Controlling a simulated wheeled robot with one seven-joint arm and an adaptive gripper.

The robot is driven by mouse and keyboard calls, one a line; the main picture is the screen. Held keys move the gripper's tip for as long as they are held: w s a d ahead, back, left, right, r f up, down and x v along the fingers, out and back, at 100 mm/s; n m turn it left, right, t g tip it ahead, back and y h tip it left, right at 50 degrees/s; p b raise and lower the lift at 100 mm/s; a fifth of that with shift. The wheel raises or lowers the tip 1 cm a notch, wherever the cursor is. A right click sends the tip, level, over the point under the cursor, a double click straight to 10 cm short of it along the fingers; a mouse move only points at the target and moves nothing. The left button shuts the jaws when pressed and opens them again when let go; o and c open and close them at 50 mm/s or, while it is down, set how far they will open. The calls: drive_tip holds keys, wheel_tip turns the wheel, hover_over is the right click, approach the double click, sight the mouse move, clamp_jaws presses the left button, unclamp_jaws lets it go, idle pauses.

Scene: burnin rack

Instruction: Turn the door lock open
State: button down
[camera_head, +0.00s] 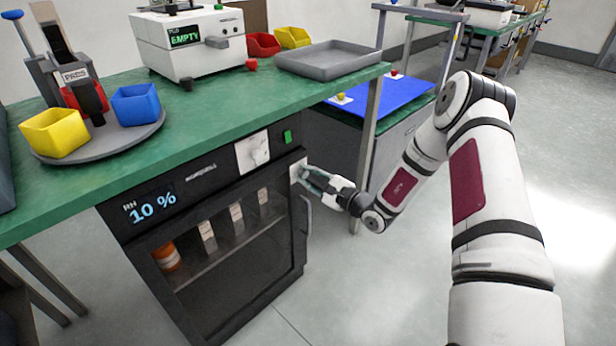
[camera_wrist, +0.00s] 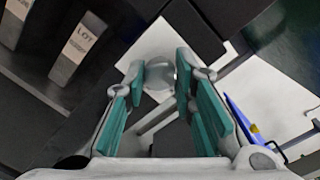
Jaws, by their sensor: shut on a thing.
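The door lock is a round silver knob (camera_wrist: 159,72) in the wrist view, with a pale plate (camera_head: 298,168) at the upper right corner of the dark cabinet door. My gripper (camera_head: 308,173) reaches the lock from the right. In the wrist view its teal finger pads (camera_wrist: 160,78) stand on both sides of the knob and are shut on it. The cabinet door (camera_head: 292,265) looks closed, with a grey vertical handle (camera_head: 308,216) below the lock. The fingers hide part of the lock in the head view, so its turn angle cannot be told.
The cabinet's display (camera_head: 152,206) reads 10 %. White boxes (camera_head: 208,236) and an orange-banded item (camera_head: 166,257) stand behind the glass. A green bench (camera_head: 210,120) overhangs the cabinet. A table leg (camera_head: 367,150) and a blue mat (camera_head: 385,96) are close behind my gripper. Floor at right is clear.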

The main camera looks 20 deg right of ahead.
drive_tip(key=m+p, duration=0.1)
drive_tip(key=m, duration=0.3)
drive_tip(key=shift+d+p, duration=0.1)
drive_tip(key=shift+p, duration=0.3)
drive_tip(key=m+p, duration=0.2)
drive_tip(key=m, duration=0.3)
drive_tip(key=shift+m+t, duration=0.3)
drive_tip(key=m+p, duration=0.2)
drive_tip(key=m, duration=0.2)
drive_tip(key=shift+m, duration=0.3)
drive_tip(key=shift+f+m+t+h+p, duration=0.1)
drive_tip(key=shift+m+t+h+p, duration=0.35)
drive_tip(key=shift+m, duration=1.75)
drive_tip(key=c, duration=1.3)
unclamp_jaws()
